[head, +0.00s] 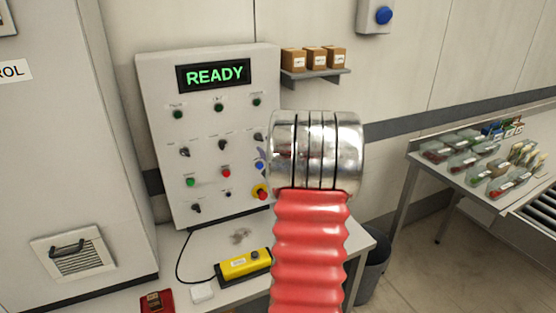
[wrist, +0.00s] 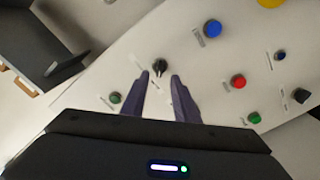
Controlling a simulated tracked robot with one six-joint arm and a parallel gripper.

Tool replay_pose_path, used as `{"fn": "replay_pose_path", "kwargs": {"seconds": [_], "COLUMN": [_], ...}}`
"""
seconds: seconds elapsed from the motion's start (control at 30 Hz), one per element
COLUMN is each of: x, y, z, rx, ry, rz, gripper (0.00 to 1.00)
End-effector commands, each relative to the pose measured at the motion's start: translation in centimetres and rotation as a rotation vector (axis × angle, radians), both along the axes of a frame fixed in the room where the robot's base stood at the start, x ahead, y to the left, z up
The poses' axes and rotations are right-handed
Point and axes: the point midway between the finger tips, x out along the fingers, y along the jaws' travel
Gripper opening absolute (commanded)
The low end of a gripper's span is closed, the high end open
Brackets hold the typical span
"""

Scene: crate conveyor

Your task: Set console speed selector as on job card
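The grey console (head: 160,90) stands against the wall with a green READY display (head: 214,75). It has three selector knobs in a row; the rightmost is a black knob (head: 258,137) beside my arm. In the wrist view that looks like the black knob (wrist: 160,67) just beyond and between my fingertips. My gripper (wrist: 160,77) is open, a finger on either side of the knob with gaps; I cannot tell contact. Labels beside the knobs are too small to read. I cannot make out a job card.
Near the knob are a blue button (wrist: 212,28), a red button (wrist: 238,80) and a green lamp (wrist: 115,97). A yellow box (head: 244,264) lies on the table below. A shelf with boxes (head: 315,74) hangs to the right of the console.

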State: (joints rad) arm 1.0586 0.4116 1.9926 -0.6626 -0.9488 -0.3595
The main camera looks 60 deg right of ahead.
Motion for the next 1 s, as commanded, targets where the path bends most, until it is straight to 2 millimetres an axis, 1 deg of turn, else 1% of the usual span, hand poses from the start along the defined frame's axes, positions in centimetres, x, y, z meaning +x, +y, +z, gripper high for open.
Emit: {"fn": "replay_pose_path", "kwargs": {"seconds": [0.03,0.3,0.5,0.67,1.0], "x": [-0.9,-4.9,-7.3,-8.1,-8.1], "y": [0.4,2.8,4.2,4.7,4.7], "z": [0.0,0.0,-0.1,-0.1,-0.1], "rx": [0.001,0.001,0.001,0.001,0.002], "ry": [0.0,-0.001,0.0,0.0,0.001], "rz": [-0.002,-0.003,-0.002,-0.002,-0.001], "gripper": [0.27,0.27,0.27,0.27,0.27]}}
